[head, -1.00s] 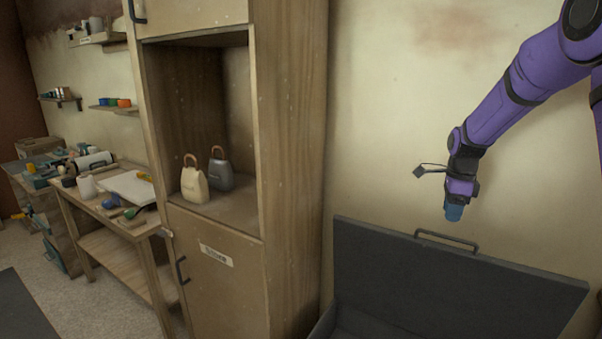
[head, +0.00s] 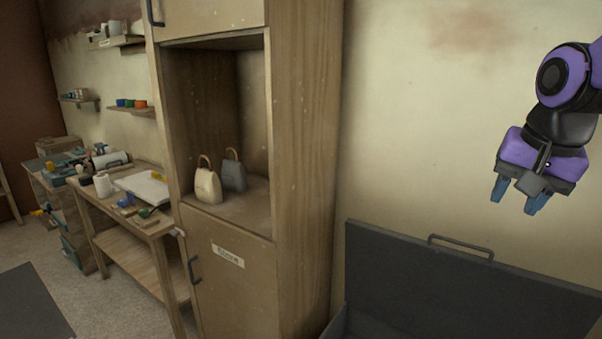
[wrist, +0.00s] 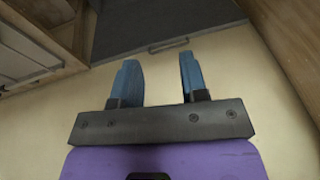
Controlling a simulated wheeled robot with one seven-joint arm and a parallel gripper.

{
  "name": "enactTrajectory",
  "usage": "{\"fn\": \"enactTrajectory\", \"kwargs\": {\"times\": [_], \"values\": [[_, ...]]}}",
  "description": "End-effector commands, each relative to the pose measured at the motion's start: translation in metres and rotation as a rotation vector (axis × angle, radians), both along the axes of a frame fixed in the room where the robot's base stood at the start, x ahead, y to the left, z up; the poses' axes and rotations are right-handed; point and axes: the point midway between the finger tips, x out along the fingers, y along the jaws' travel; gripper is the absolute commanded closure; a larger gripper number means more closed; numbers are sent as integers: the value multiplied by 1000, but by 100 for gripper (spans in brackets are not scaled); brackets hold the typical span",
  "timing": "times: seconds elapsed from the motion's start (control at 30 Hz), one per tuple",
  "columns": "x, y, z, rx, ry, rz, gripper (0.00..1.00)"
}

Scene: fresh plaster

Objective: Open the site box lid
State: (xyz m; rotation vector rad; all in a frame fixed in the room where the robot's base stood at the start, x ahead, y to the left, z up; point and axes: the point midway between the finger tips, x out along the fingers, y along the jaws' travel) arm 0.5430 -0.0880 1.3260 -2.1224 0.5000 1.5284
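The dark grey site box lid (head: 440,285) stands raised, upright against the wall at the lower right of the head view. Its bar handle (head: 460,247) is on the top edge. A bit of the box's open inside shows below the lid; the rest is cut off by the frame. My gripper (head: 517,200) is above the lid and apart from it, with its two blue fingers spread and nothing between them. In the wrist view the open fingers (wrist: 158,82) point toward the lid (wrist: 150,25) and its handle (wrist: 168,45), with a gap.
A tall wooden cabinet (head: 305,150) stands just left of the box, with two small bags (head: 208,187) (head: 234,172) in its open niche. A workbench (head: 125,215) with tools is further left. Plaster wall lies behind the lid.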

Motion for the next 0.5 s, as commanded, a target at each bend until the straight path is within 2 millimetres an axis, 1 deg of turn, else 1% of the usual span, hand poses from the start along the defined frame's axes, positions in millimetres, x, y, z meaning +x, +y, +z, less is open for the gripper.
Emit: {"fn": "enactTrajectory", "kwargs": {"times": [0.03, 0.1, 0.3, 0.4, 0.5], "values": [[-15, 4, 3, -19, -20, 60, 60], [-34, 8, 3, -50, -41, 153, 60], [-82, 16, -1, -139, -98, 392, 60], [-98, 18, -5, -174, -117, 480, 60], [-108, 19, -7, -199, -130, 536, 60]]}}
